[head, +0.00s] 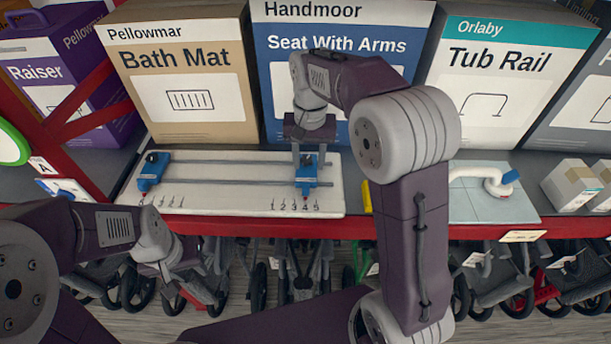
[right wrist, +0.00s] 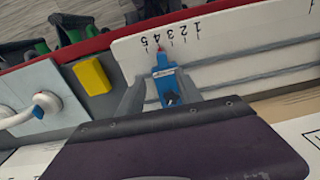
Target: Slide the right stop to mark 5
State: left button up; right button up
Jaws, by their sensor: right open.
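The right stop (head: 306,176) is a blue block on two grey rails of a white board (head: 230,200). Its red pointer is at about mark 4 on the printed 1 to 5 scale. The stop also shows in the right wrist view (right wrist: 165,82), with the pointer near the 4. My right gripper (right wrist: 161,76) is open, with one finger on each side of the stop. I cannot tell whether either finger touches it. The left stop (head: 152,171) is at the board's left end. My left gripper (head: 178,282) hangs in front of the shelf, its jaw state unclear.
Boxes stand behind the board, among them a Bath Mat box (head: 195,110) and a Tub Rail box (head: 500,120). A yellow block (right wrist: 92,75) sits beside the board. A white rail on a tile (head: 512,208) lies further right. Wheeled frames are below the red shelf edge (head: 270,228).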

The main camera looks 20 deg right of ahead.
aim_at(306, 186)
jog(key=shift+a+f, duration=0.2)
jog(key=shift+a, duration=0.25)
notch_tip(306, 186, down, 9)
jog(key=shift+s+f+p, duration=0.1)
jog(key=shift+p, duration=0.6)
grip_shut()
dwell(0.7)
